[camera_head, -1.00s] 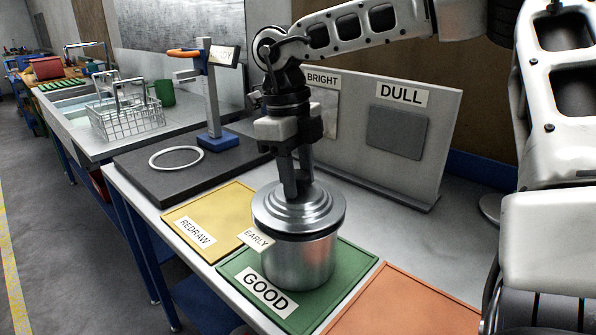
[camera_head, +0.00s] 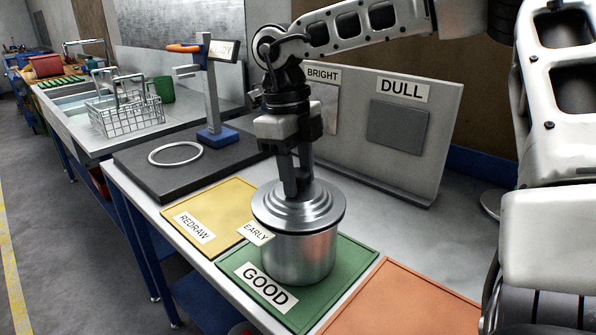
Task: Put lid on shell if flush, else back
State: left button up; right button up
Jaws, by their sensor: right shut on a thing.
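A shiny metal shell (camera_head: 300,258) stands upright on the green tray marked GOOD (camera_head: 232,268). A round stepped metal lid (camera_head: 327,212) lies level across the shell's top, its rim reaching slightly past the wall. No clear gap shows beneath the lid from here, but I cannot tell whether it is flush all round. My right gripper (camera_head: 297,188) points down over the lid's middle and is shut on it; its fingers hide the part they grip. My left gripper is out of view.
A yellow REDRAW tray (camera_head: 237,203), with an EARLY label beside the shell, lies left. An orange tray (camera_head: 410,305) lies right. The BRIGHT and DULL board (camera_head: 440,150) stands behind. A blue gauge stand (camera_head: 218,137) and pale ring (camera_head: 175,154) are on the dark slab.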

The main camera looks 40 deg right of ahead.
jog(key=shift+f, duration=0.35)
jog(key=o, duration=1.2)
notch_tip(320, 180, up, 16)
jog(key=w, duration=0.2)
jog(key=shift+w+a, duration=0.15)
jog(key=shift+a, duration=0.2)
jog(key=shift+f, duration=0.15)
jog(key=f, duration=0.5)
jog(key=s+f, duration=0.1)
jog(key=f, duration=0.4)
jog(key=s+f, duration=0.1)
jog(key=f, duration=0.4)
jog(key=shift+s+d+f, duration=0.2)
jog(key=shift+d+f, duration=0.15)
jog(key=shift+f, duration=0.05)
jog(key=shift+r, duration=0.2)
